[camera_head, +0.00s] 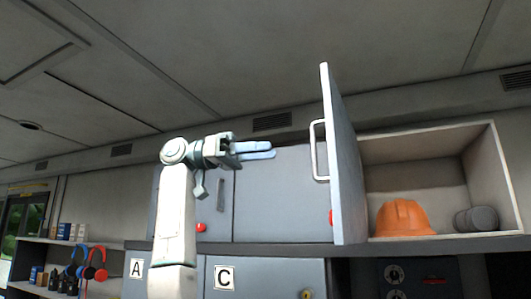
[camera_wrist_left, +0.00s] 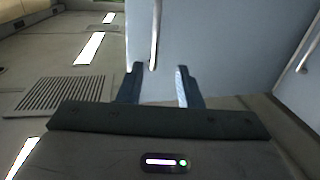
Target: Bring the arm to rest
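My left arm rises at the left of the head view, and its left gripper (camera_head: 273,150) points right toward the open cabinet door (camera_head: 345,160). The gripper is open and empty, with a gap between its fingers in the left wrist view (camera_wrist_left: 159,68). The door's white bar handle (camera_head: 315,150) is a little beyond the fingertips, apart from them. In the wrist view the handle (camera_wrist_left: 156,35) appears ahead of the gap between the fingers. My right gripper is out of view.
The open cabinet (camera_head: 490,170) holds an orange hard hat (camera_head: 402,218) and a dark grey cylindrical thing (camera_head: 478,219). Closed grey cabinets stand behind my arm. A shelf (camera_head: 60,242) with headphones (camera_head: 96,264) and small boxes is at the far left. Space above the arm is clear.

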